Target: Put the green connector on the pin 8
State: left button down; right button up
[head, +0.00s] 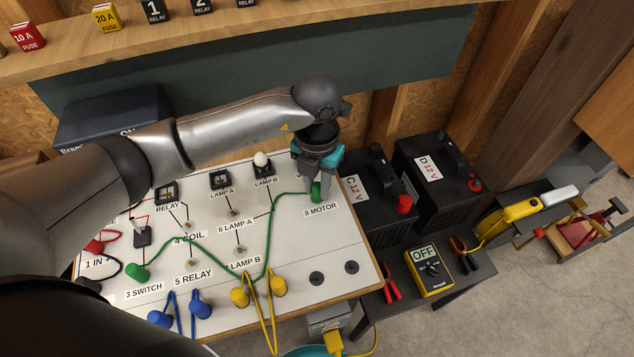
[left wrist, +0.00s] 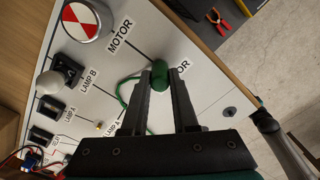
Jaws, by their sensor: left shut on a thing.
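My left gripper (head: 316,195) is shut on a green connector (head: 317,189) at the right side of the white board, beside the "8 MOTOR" label (head: 320,209). In the left wrist view the connector (left wrist: 159,75) sits between the two fingertips, next to the motor label. Pin 8 itself is hidden, so I cannot tell whether the connector touches it. A green cable (head: 262,262) runs from it to another green connector (head: 136,271) near "3 SWITCH". A teal piece at the bottom edge of the head view may belong to my right gripper; no fingers show.
Yellow connectors (head: 239,297) and blue connectors (head: 200,306) stand along the board's front. Two black 12 V batteries (head: 377,200) and a yellow multimeter (head: 429,272) are right of the board. A red and white motor disc (left wrist: 82,20) shows in the wrist view.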

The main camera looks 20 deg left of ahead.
pick_arm(q)
jog(key=c, duration=0.6)
grip_release()
